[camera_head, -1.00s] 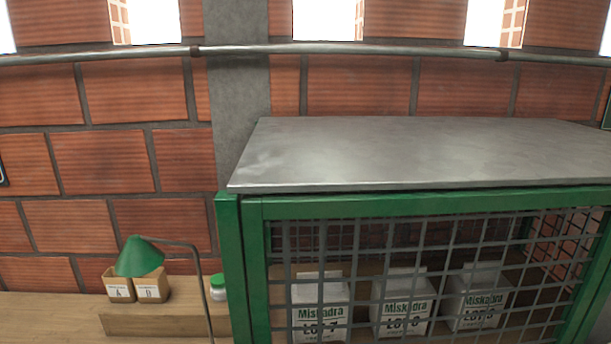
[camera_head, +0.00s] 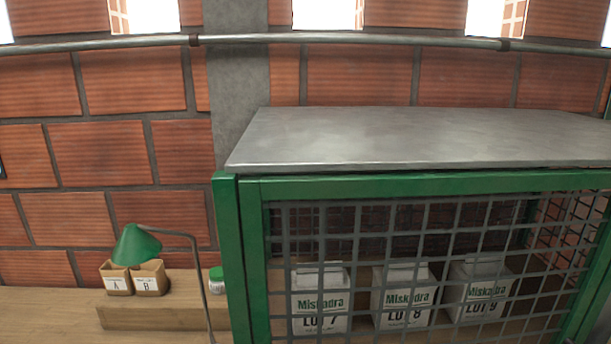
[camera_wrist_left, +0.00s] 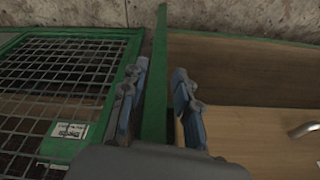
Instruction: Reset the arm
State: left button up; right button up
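My left gripper (camera_wrist_left: 160,76) shows in the left wrist view with its two blue-grey fingers spread apart. A green frame bar (camera_wrist_left: 155,95) lies in line with the gap between the fingers. A gap shows between the bar and the right finger; I cannot tell how far beyond the fingertips the bar is. Neither gripper shows in the head view. The green-framed mesh cage (camera_head: 420,185) fills the right of that view, and its mesh panel (camera_wrist_left: 60,80) shows at the left of the wrist view.
White Miskadra cartons (camera_head: 320,300) stand behind the mesh. A metal top (camera_head: 420,138) covers the cage. On the wooden bench (camera_head: 45,320) at left are small labelled boxes (camera_head: 148,281), a green lamp (camera_head: 135,245) and a green-lidded jar (camera_head: 217,284). A brick wall (camera_head: 130,80) stands behind.

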pick_arm(q)
jog(key=s+a+f+g+b, duration=0.1)
jog(key=s+a+f+b, duration=0.1)
jog(key=s+f, duration=1.5)
notch_tip(320, 180, down, 4)
jog(key=shift+a+r+b, duration=0.25)
jog(key=shift+a+b, duration=0.05)
jog(key=shift+a, duration=0.25)
jog(key=shift+s, duration=0.1)
